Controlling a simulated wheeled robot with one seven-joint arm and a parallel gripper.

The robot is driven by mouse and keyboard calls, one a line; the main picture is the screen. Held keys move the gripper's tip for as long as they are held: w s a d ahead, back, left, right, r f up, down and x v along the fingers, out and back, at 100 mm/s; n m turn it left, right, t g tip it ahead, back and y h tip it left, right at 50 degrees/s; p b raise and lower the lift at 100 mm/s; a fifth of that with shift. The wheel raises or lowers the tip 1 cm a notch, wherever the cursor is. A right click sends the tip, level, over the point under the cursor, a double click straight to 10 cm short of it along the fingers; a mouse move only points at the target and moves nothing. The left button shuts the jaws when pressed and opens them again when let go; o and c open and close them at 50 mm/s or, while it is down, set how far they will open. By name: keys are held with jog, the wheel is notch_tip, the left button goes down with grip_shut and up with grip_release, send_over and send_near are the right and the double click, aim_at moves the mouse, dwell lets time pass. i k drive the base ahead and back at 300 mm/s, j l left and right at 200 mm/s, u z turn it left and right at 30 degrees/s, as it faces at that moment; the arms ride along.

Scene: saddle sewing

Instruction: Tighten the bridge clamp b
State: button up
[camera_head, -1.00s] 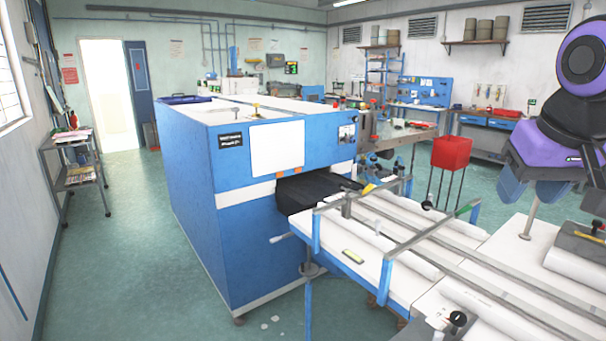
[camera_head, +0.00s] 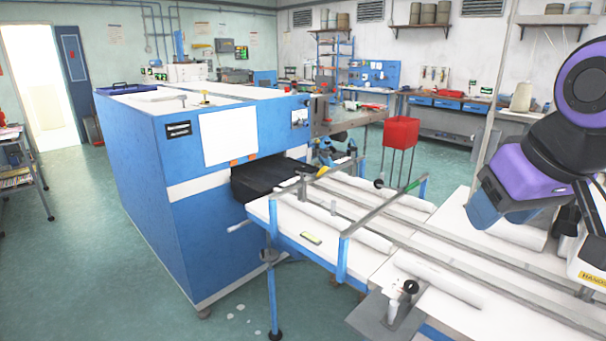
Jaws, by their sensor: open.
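Two bridge bars cross the white feed table (camera_head: 375,262). The near bar (camera_head: 385,207) stands on blue posts and has a green far end; the far bar (camera_head: 312,181) has a yellow part on it. A black knob (camera_head: 410,287) sits on a white post over a grey plate at the table's front. Another small dark knob (camera_head: 379,183) is beyond the near bar. I cannot tell which part is clamp b. My gripper (camera_head: 500,212), with blue fingers under a purple body, is open, at the right, above the table and apart from the bars.
The blue machine (camera_head: 205,220) stands at the left with a black feed opening (camera_head: 262,180). A red box (camera_head: 401,132) on thin legs stands behind the table.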

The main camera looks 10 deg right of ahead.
aim_at(301, 169)
jog(key=i+j, duration=0.1)
jog(key=j, duration=0.3)
jog(key=i+j+z, duration=0.15)
jog(key=j, duration=0.2)
jog(key=i+j, duration=0.1)
jog(key=j, duration=0.3)
jog(key=i+j+z, duration=0.1)
jog(key=i+j, duration=0.2)
jog(key=i+j+z, duration=0.1)
jog(key=i+j, duration=0.15)
jog(key=j, duration=0.2)
jog(key=i+j+z, duration=0.1)
jog(key=i+j, duration=0.15)
jog(key=j, duration=0.15)
jog(key=i+j+z, duration=0.1)
jog(key=i+j, duration=0.15)
jog(key=j, duration=0.15)
jog(key=i+j+z, duration=0.1)
jog(key=j, duration=0.3)
jog(key=i, duration=0.1)
